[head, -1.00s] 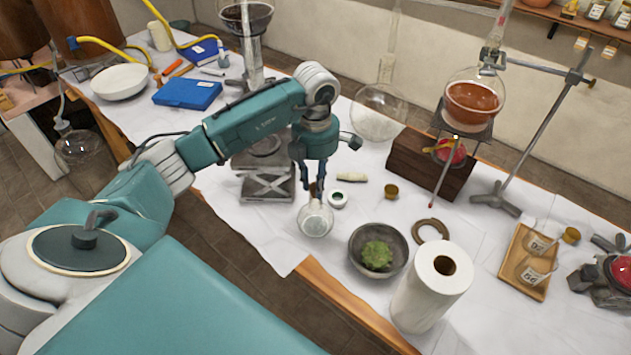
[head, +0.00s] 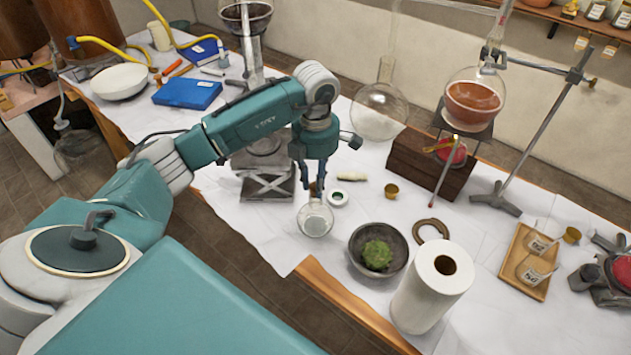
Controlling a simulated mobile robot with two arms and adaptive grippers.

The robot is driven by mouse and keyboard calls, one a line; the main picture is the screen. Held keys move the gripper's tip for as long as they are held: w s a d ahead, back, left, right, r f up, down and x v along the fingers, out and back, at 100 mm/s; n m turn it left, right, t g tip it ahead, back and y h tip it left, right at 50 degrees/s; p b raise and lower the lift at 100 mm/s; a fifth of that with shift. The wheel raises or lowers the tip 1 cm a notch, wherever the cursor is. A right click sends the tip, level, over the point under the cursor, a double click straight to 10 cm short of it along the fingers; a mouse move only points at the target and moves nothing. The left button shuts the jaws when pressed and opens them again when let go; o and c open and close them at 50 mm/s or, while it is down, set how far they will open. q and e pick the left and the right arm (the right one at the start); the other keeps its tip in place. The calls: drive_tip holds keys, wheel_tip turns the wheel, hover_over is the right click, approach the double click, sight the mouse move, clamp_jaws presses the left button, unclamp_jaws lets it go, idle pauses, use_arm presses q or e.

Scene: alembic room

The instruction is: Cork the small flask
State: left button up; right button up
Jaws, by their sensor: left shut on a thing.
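The small flask (head: 315,220) is clear, round glass and stands near the front edge of the white-covered table. My left gripper (head: 312,188) is directly above it, pointing down, with its fingers at the flask's neck. It is shut on a small brown cork (head: 316,188) at the flask's mouth. The fingers partly hide the cork and neck, so I cannot tell whether the cork sits in the mouth or just above it. My right gripper is not in view.
A grey bowl (head: 358,262) with green moss and a paper roll (head: 412,299) stand to the front right. A wooden block (head: 415,166) and a large clear flask (head: 379,114) are behind.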

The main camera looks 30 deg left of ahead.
use_arm(q)
drive_tip(key=shift+f+b, duration=0.6)
drive_tip(key=shift+b, duration=0.05)
idle(1.7)
drive_tip(key=shift+s, duration=0.1)
drive_tip(key=o, duration=1.5)
drive_tip(key=shift+r, duration=0.15)
drive_tip(key=shift+r+p, duration=2.15)
drive_tip(key=shift+r, duration=1.25)
